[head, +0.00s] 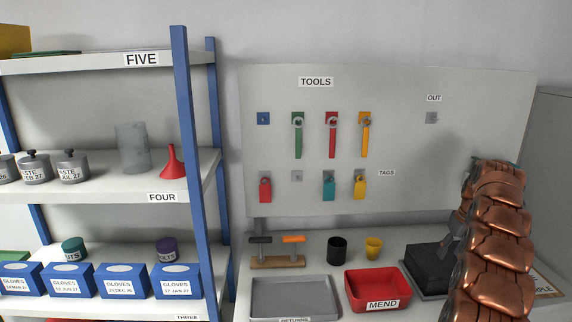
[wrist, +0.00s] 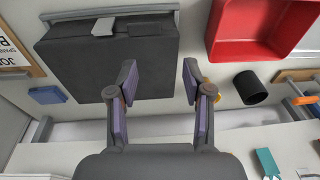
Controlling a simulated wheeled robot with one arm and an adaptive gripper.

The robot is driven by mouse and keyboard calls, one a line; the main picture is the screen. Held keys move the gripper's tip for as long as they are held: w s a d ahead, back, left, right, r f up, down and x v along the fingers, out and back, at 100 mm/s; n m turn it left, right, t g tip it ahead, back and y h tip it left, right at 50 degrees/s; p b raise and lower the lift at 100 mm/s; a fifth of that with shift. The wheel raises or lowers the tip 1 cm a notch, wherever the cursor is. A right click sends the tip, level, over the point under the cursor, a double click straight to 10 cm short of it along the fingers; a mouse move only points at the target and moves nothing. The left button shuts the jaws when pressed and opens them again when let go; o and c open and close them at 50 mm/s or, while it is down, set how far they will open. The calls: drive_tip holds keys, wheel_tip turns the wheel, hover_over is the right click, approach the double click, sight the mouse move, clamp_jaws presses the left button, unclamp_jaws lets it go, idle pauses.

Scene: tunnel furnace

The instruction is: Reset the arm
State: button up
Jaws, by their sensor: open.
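My copper-coloured arm rises at the right of the head view, in front of the bench and the right end of the tool board. My gripper (wrist: 158,80) shows in the wrist view with its two purple-padded fingers spread apart and nothing between them. In the head view the arm mostly hides the gripper, and the box (head: 428,258) is partly covered too.
A red MEND tray (head: 378,304), a grey tray (head: 290,283), a black cup (head: 337,250) and a yellow cup (head: 373,248) stand on the bench. A pegboard (head: 400,90) holds tools and tags behind. A blue-post shelf (head: 190,150) stands at left.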

drive_tip(key=s+a+r+g, duration=0.1)
drive_tip(key=s+a+r, duration=0.3)
drive_tip(key=a, duration=0.5)
drive_tip(key=s+a+r+n, duration=0.1)
drive_tip(key=s+a+r, duration=0.1)
drive_tip(key=s+a, duration=0.5)
drive_tip(key=s+a+r+g, duration=0.1)
drive_tip(key=s+a+r, duration=0.2)
drive_tip(key=a, duration=0.8)
drive_tip(key=s+a+f, duration=0.2)
drive_tip(key=s+a, duration=0.1)
drive_tip(key=s, duration=0.7)
drive_tip(key=s+a+f+g, duration=0.1)
drive_tip(key=s+a+f, duration=0.1)
drive_tip(key=s, duration=0.9)
drive_tip(key=s+a+f+m, duration=0.1)
drive_tip(key=s+a, duration=0.3)
drive_tip(key=s, duration=0.6)
drive_tip(key=shift+s+a+f+g+h, duration=0.3)
drive_tip(key=shift+s+f+h, duration=0.1)
drive_tip(key=shift+f, duration=0.4)
